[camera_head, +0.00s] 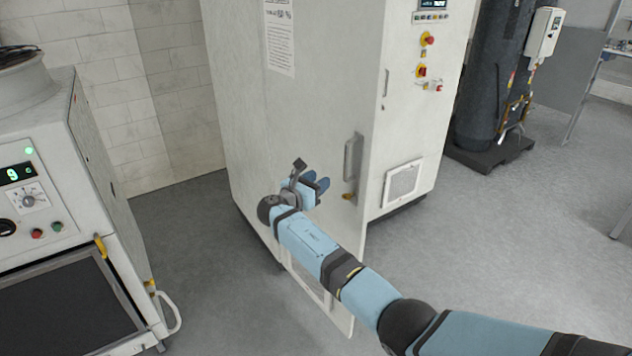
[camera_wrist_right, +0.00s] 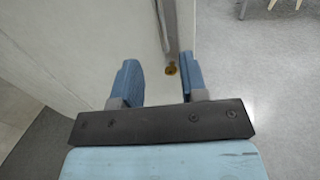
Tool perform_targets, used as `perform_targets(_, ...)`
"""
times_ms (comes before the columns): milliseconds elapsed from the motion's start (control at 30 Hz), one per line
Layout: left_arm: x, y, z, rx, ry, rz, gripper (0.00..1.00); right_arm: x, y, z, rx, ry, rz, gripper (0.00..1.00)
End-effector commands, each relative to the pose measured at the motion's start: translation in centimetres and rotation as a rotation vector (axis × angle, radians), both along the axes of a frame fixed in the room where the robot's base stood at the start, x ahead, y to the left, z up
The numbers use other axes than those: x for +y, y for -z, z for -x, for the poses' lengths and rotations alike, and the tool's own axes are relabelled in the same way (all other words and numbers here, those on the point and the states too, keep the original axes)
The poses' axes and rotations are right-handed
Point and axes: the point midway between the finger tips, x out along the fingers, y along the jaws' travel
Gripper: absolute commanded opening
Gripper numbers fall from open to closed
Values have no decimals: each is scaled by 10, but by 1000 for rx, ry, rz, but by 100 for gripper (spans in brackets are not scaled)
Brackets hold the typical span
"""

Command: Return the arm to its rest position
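My right arm reaches from the lower right corner of the head view toward the front of a tall white cabinet (camera_head: 330,90). My right gripper (camera_head: 317,182) is in front of the cabinet door, to the left of its grey vertical handle (camera_head: 350,160). In the right wrist view the two blue fingers of the gripper (camera_wrist_right: 160,82) stand apart with nothing between them. The handle (camera_wrist_right: 165,25) and a brass lock (camera_wrist_right: 171,69) show beyond the fingers. The door's lower edge seems to stand slightly off the cabinet body. My left gripper is not in view.
A white machine (camera_head: 100,200) with a dial, a green display and a dark front panel stands at the left. A dark cylindrical tank (camera_head: 490,80) stands on a black base behind right. Grey floor (camera_head: 500,230) is clear at the right.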

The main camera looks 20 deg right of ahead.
Motion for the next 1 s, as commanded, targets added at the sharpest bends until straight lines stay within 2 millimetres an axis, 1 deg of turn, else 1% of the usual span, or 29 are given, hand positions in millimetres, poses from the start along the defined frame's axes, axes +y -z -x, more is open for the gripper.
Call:
perform_targets(200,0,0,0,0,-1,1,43,0,1,0,0,-1,-1,40)
perform_targets(267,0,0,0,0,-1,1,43,0,7,3,0,-7,-17,40)
perform_targets(333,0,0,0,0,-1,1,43,0,25,9,-9,-27,-65,40)
perform_targets(367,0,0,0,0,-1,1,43,0,37,14,-12,-40,-100,40)
perform_targets(467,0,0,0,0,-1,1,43,2,92,39,-48,-92,-279,40)
perform_targets(500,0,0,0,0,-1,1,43,3,118,54,-70,-112,-376,40)
perform_targets(567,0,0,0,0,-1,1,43,6,156,79,-109,-134,-534,40)
perform_targets(600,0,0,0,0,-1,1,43,9,178,97,-138,-142,-643,40)
perform_targets(667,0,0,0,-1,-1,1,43,13,208,125,-185,-143,-805,40)
perform_targets(700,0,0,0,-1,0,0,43,16,226,145,-218,-138,-912,40)
perform_targets(767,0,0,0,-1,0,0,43,22,249,175,-271,-119,-1075,40)
perform_targets(800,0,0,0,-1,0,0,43,25,262,197,-308,-98,-1181,40)
perform_targets(833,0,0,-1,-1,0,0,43,27,271,213,-337,-80,-1262,40)
perform_targets(867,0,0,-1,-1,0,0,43,29,279,229,-366,-59,-1341,40)
perform_targets(900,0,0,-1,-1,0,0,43,32,286,251,-409,-27,-1445,40)
perform_targets(967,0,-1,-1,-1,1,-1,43,36,295,284,-474,29,-1601,40)
perform_targets(1000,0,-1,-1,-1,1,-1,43,38,298,306,-519,72,-1701,40)
